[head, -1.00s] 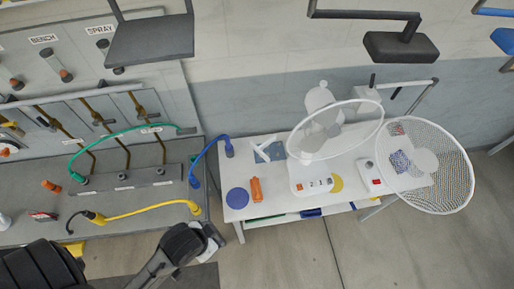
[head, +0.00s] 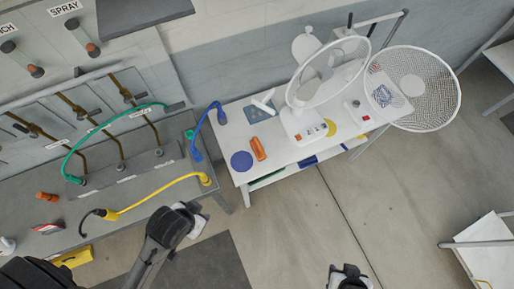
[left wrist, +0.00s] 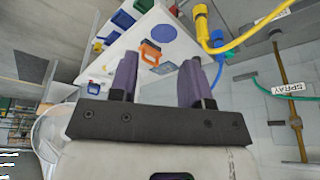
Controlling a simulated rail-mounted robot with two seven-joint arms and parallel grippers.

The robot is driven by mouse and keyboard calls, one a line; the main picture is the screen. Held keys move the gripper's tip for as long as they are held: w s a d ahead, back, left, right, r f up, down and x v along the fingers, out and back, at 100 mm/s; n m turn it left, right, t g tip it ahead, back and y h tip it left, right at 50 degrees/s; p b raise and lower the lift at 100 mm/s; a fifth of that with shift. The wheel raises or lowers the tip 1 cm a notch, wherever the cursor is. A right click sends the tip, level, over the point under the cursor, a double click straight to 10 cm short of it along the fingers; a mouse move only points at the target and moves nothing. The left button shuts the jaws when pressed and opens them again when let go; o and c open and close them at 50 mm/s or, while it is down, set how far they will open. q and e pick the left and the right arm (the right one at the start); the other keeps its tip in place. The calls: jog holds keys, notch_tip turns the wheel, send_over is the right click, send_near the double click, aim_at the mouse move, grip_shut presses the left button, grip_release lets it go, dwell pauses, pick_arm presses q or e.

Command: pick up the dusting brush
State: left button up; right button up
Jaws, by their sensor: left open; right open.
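An orange object (head: 258,148) lies on the white table (head: 240,115), beside a dark blue disc (head: 241,161). It looks like the dusting brush, though its bristles are too small to tell. It also shows in the left wrist view (left wrist: 150,52), beyond my fingers. My left gripper (left wrist: 155,80) is open and empty in that view, its purple fingers apart and clear of the table. In the head view the left arm's end is below the table's left end, fingers hidden. My right gripper (head: 348,277) is at the bottom edge, away from the table, its fingers hardly visible.
A grey bench at left carries a green hose (head: 100,128), a yellow hose (head: 150,195) and a blue hose (head: 196,150). The floor in front is clear.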

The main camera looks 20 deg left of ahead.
pick_arm(q)
jog(key=shift+s+a, duration=0.1)
jog(key=shift+a, duration=0.05)
jog(key=shift+c, duration=0.3)
jog(key=shift+a, duration=0.15)
jog(key=shift+c, duration=1.4)
